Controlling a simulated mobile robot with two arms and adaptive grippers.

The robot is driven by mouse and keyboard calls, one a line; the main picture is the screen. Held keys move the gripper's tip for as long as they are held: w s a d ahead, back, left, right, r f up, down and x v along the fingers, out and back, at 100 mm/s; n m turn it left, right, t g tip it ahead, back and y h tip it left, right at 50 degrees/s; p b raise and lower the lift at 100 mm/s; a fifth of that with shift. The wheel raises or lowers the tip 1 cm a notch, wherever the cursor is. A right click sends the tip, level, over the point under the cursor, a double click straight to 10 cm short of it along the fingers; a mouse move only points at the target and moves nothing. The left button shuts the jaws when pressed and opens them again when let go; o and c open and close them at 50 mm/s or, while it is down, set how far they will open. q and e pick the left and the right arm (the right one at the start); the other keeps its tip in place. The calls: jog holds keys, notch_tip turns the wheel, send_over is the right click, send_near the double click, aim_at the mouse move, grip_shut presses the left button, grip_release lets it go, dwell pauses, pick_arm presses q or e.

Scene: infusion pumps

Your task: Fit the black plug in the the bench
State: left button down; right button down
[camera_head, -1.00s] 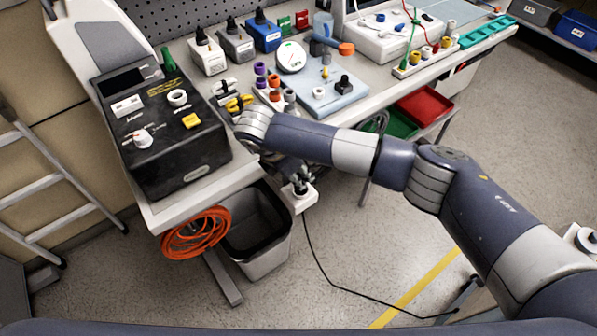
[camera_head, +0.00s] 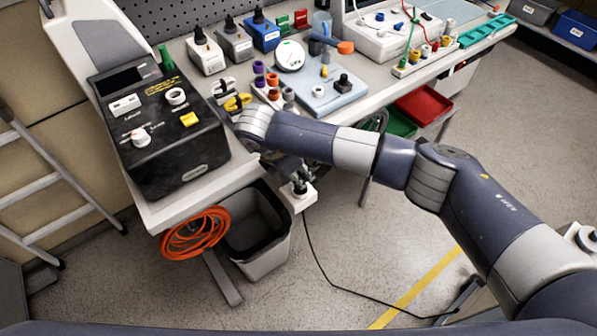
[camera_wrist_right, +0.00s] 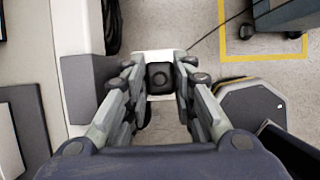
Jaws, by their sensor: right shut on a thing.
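My right gripper (camera_head: 299,182) is beyond the bench's front edge, pointing down, with its fingers at a small white bracket or box (camera_head: 309,198). In the right wrist view my right gripper (camera_wrist_right: 160,76) has its fingers on either side of a square black plug (camera_wrist_right: 160,80) with a round top, and is shut on it. The plug sits over the white piece (camera_wrist_right: 158,56); I cannot tell how deep it is seated. In the head view the plug is mostly hidden by the fingers. The bench (camera_head: 160,217) is pale. My left gripper is not in view.
A black device (camera_head: 160,140) stands on the bench's left end. An orange cable coil (camera_head: 195,235) and a grey bin (camera_head: 262,262) are below. A black cable (camera_head: 325,262) runs from the white piece to the floor. Several coloured connectors stand behind my forearm.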

jog(key=shift+f, duration=0.2)
jog(key=shift+f+b, duration=0.35)
jog(key=shift+b, duration=0.15)
jog(key=shift+f+b, duration=0.9)
jog(key=c, duration=1.2)
grip_release()
jog(key=shift+c, duration=0.2)
jog(key=v, duration=1.2)
